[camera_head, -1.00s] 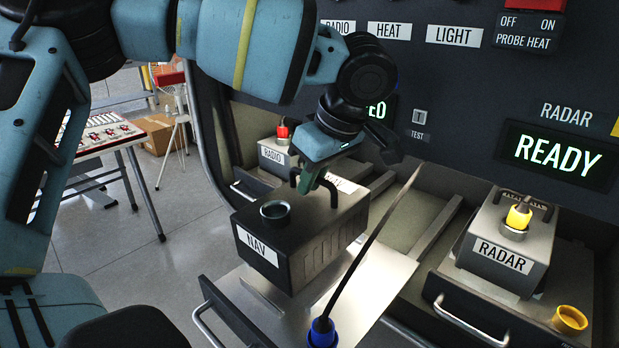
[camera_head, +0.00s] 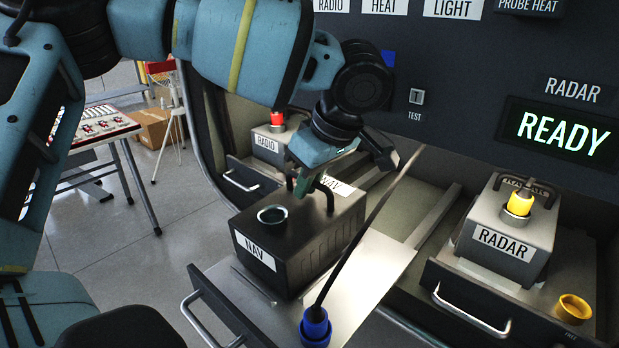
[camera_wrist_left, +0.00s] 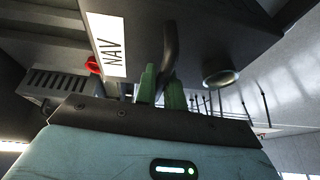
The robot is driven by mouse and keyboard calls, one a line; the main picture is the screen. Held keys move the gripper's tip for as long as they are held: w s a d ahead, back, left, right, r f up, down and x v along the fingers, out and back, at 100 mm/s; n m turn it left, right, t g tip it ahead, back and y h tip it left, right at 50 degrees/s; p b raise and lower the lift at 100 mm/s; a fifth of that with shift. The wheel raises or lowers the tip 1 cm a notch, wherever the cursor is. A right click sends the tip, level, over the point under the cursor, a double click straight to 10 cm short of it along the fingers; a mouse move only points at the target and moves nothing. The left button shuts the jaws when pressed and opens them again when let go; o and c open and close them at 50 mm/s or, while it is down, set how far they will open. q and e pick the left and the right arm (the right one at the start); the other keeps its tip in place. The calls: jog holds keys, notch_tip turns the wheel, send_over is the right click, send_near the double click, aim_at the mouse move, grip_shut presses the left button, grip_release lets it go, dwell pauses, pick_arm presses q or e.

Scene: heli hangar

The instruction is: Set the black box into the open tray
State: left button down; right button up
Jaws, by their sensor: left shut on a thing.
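The black box (camera_head: 318,238) has a NAV label (camera_head: 254,251), a round socket on top and a top handle (camera_head: 327,190). My left gripper (camera_head: 305,183) is shut on this handle, its green fingers partly hidden by the wrist. In the left wrist view, the green fingers (camera_wrist_left: 160,86) close around the dark handle (camera_wrist_left: 170,45). The box is roughly level, over the open tray (camera_head: 372,272), a pulled-out metal drawer with a front handle. I cannot tell whether its underside touches the tray. My right gripper is out of view.
The RADAR box (camera_head: 508,235) sits in a drawer at the right, beside a yellow cap (camera_head: 573,309). The RADIO box (camera_head: 273,135) is behind at the left.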

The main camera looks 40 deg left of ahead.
pick_arm(q)
jog(key=shift+s+r, duration=0.15)
jog(key=shift+s, duration=0.25)
dwell(0.8)
jog(key=shift+f, duration=0.2)
dwell(0.4)
jog(key=c, duration=1.4)
grip_release()
jog(key=shift+s, duration=0.1)
jog(key=shift+f, duration=0.1)
jog(key=v, duration=0.6)
jog(key=shift+d+b, duration=0.1)
jog(key=shift+b, duration=0.25)
jog(key=shift+v, duration=0.95)
